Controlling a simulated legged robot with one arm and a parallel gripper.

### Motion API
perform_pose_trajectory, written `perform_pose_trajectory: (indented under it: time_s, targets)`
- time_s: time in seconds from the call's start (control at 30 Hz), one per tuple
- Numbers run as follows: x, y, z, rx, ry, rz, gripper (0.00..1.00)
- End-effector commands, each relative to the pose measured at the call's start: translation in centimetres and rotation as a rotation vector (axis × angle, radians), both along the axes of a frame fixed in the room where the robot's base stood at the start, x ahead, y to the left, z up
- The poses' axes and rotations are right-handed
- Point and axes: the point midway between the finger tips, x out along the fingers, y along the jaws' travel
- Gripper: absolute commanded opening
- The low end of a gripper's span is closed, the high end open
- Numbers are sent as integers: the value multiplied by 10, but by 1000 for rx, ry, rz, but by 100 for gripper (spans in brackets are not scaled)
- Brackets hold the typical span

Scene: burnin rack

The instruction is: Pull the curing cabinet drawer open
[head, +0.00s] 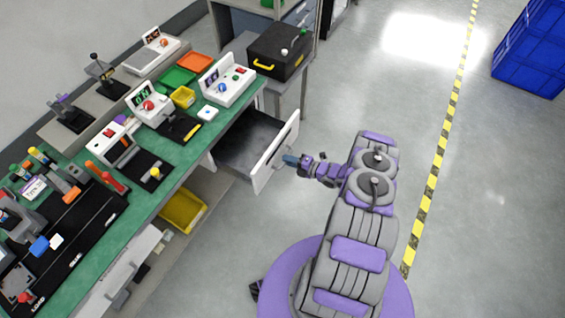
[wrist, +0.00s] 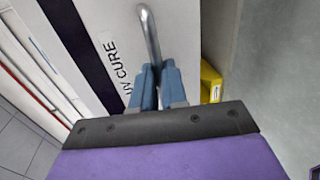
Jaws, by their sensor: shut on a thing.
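The curing cabinet drawer (head: 276,155) is pulled out from under the green bench, with its dark inside showing. In the wrist view its white front (wrist: 108,75) carries a black band and lettering that reads "CURE", partly covered. A bent metal handle (wrist: 149,32) stands out from the front. My gripper (head: 290,160) is at the drawer front, and in the wrist view its blue fingers (wrist: 157,82) are closed around the handle. The fingers hide the handle's lower part.
The green bench (head: 222,122) holds several devices and trays. A black case (head: 280,52) with a yellow handle stands beyond the drawer. A yellow bin (head: 183,210) sits below the bench. Open floor lies to the right, crossed by a yellow-black line (head: 435,170); a blue crate (head: 530,48) is far right.

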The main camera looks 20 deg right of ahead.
Motion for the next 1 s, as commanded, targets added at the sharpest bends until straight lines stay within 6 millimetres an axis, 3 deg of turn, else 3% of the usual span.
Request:
perform_pose_trajectory:
  time_s: [0.33,0.37,0.6,0.87,1.0]
  targets:
    - [1,-4,-1,-6,3,-10,0]
    - [1,-4,-1,-5,2,-9,15]
    - [0,-3,0,-5,0,-6,36]
    - [-1,-3,2,-7,-1,-5,36]
    - [-11,-11,5,-6,-1,-6,36]
